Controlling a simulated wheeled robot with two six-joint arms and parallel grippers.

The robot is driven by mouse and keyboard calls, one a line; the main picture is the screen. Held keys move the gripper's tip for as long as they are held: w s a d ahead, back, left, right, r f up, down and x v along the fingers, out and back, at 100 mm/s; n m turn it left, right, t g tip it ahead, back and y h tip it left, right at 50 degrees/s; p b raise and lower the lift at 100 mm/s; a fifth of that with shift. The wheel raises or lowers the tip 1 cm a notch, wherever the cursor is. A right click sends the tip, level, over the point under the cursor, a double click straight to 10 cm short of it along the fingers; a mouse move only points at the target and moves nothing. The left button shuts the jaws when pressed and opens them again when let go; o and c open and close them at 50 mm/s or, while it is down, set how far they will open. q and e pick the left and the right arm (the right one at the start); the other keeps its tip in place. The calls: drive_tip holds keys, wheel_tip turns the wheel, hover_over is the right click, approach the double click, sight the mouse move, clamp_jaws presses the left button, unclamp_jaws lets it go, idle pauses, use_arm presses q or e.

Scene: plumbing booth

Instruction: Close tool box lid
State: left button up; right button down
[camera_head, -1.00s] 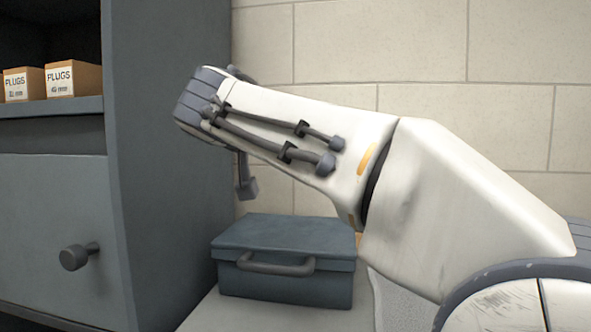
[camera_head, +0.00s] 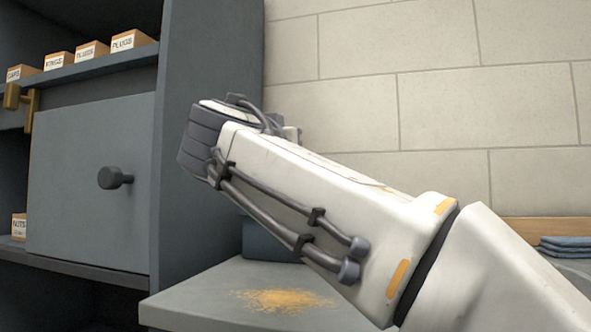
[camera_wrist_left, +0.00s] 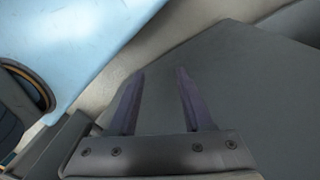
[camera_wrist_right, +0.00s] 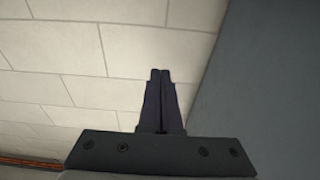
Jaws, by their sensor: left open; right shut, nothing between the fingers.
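The blue-grey tool box (camera_head: 268,243) stands at the back of the grey worktop in the head view. My right arm covers most of it, so its lid cannot be made out now; a second ago the lid looked down on the box. My right arm reaches in from the right above it, its gripper hidden behind the wrist. In the right wrist view my right gripper (camera_wrist_right: 160,72) is shut and empty, pointing at the wall. My left gripper (camera_wrist_left: 160,78) is open and empty in its wrist view, in front of a dark grey surface; it is outside the head view.
A grey cabinet (camera_head: 205,190) with a knobbed door (camera_head: 85,190) stands at the left, labelled boxes (camera_head: 92,51) on its shelf. Orange powder (camera_head: 285,299) lies on the worktop (camera_head: 190,300). Folded blue cloths (camera_head: 562,245) lie at the right. The tiled wall (camera_head: 430,60) is behind.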

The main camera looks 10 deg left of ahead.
use_arm(q)
wheel_tip(320, 180, down, 9)
drive_tip(key=b, duration=0.7)
drive_tip(key=shift+a+b, duration=0.2)
drive_tip(key=shift+b, duration=0.15)
use_arm(e)
wheel_tip(320, 180, down, 7)
drive_tip(key=s, duration=0.2)
use_arm(q)
drive_tip(key=shift+f, duration=0.1)
use_arm(e)
drive_tip(key=shift+a+f, duration=0.1)
